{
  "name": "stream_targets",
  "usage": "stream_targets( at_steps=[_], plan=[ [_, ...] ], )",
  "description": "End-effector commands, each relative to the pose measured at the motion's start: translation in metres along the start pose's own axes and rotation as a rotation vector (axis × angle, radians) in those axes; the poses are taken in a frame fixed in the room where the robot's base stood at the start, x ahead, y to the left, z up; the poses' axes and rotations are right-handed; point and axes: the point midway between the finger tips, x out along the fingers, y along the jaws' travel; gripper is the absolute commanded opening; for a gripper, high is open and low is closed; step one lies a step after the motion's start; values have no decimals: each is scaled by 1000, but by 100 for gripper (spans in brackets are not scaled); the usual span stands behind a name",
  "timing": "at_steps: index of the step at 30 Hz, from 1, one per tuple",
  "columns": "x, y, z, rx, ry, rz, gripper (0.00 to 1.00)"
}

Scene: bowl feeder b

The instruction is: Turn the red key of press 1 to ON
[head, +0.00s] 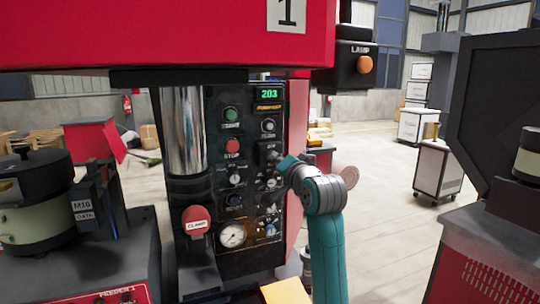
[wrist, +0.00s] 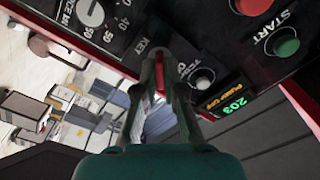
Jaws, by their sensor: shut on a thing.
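Press 1 (head: 180,35) is the red machine with a "1" plate, and its black control panel (head: 250,190) faces me. In the wrist view my gripper (wrist: 160,62) reaches the panel beside the "KEY" label, its two fingers closed on the red key (wrist: 159,78). A thin red strip of the key shows between the fingers; its position marks are hidden, so I cannot tell its setting. In the head view my gripper (head: 274,157) is at the panel's right side and covers the key.
The panel carries a green start button (head: 231,114), a red button (head: 232,146), a lit "203" display (head: 268,94), dials and a gauge (head: 232,235). A red clamp knob (head: 196,221) sticks out at lower left. A lamp box (head: 356,70) hangs at upper right.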

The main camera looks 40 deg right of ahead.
Motion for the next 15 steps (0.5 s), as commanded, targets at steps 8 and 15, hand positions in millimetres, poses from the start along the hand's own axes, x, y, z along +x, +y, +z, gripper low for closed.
stream_targets(
  at_steps=[8, 15],
  plan=[
    [0, 0, 0, 168, 0, 0, 0],
    [0, 0, 0, 399, 0, 0, 0]
  ],
)
